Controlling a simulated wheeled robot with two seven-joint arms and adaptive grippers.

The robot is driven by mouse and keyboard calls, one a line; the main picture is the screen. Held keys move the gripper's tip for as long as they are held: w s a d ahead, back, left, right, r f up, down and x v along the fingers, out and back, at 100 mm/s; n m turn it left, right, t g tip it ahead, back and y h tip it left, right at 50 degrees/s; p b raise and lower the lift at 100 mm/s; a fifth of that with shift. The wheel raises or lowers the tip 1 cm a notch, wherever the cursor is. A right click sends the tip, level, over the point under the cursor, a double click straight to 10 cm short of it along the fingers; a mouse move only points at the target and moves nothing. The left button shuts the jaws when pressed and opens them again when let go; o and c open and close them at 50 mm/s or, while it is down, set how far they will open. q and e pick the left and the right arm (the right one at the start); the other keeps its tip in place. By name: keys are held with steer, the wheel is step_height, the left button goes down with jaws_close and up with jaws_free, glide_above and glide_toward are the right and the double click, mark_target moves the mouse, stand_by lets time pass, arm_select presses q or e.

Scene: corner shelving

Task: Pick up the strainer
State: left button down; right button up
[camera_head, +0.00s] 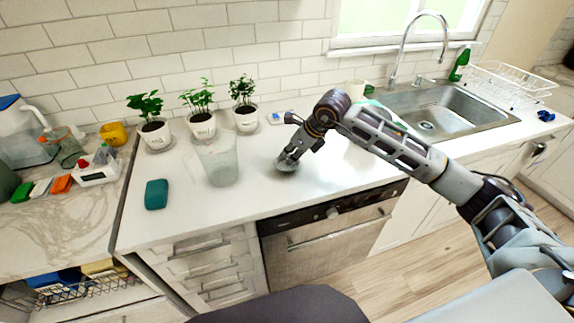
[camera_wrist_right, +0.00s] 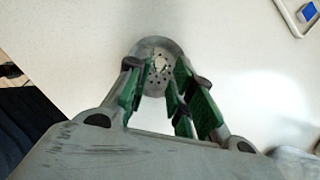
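The strainer (camera_wrist_right: 158,52), a small round grey metal piece with holes, lies on the white counter. In the head view it shows as a small grey shape (camera_head: 287,166), partly covered by my right gripper (camera_head: 289,155). In the right wrist view my right gripper (camera_wrist_right: 163,72) has its green-padded fingers apart, with the tips over the strainer's near part. Counter shows between the fingers. Whether the tips touch the strainer cannot be told. My left gripper is in neither view.
A clear glass pitcher (camera_head: 217,160) stands left of my right gripper. Several potted plants (camera_head: 202,122) line the wall, and a teal sponge (camera_head: 156,194) lies at the front left. The sink (camera_head: 440,108) is to the right. A tray corner (camera_wrist_right: 300,14) shows top right.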

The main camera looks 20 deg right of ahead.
mark_target(288, 157)
steer(key=shift+x, duration=2)
steer(key=shift+a+r, duration=0.1)
steer(key=shift+c, duration=0.5)
jaws_close()
